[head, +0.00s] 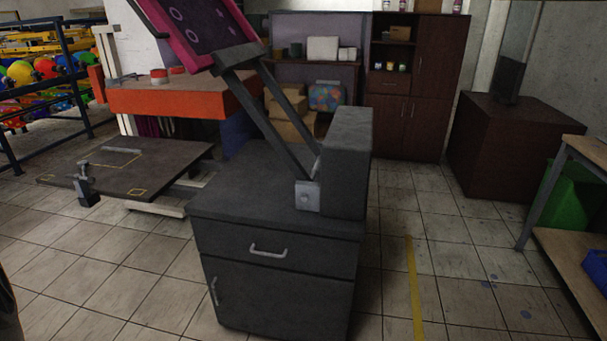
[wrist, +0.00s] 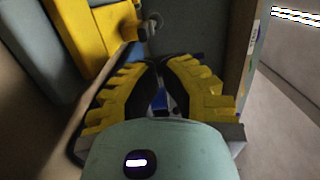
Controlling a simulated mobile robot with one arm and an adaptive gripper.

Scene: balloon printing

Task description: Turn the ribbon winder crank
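My gripper (wrist: 159,65) shows in the wrist view, with ribbed yellow fingers and dark inner pads. The fingertips are close together with a narrow gap at most, and I see nothing clearly held between them. Just beyond the tips is a small rounded grey fitting (wrist: 151,24), at the end of a yellow block. I cannot tell whether it is the ribbon winder crank. The gripper appears apart from it. A bit of blue (wrist: 160,101) shows between the fingers. In the head view I cannot make out the winder, its crank or my gripper.
In the wrist view, a brown panel (wrist: 237,45) stands right of the fingers and a grey-green block (wrist: 42,45) lies left. In the head view, a dark cabinet (head: 278,290) with a tilted press fills the middle. A low dark table (head: 120,165) stands left. Floor is clear right of the cabinet.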

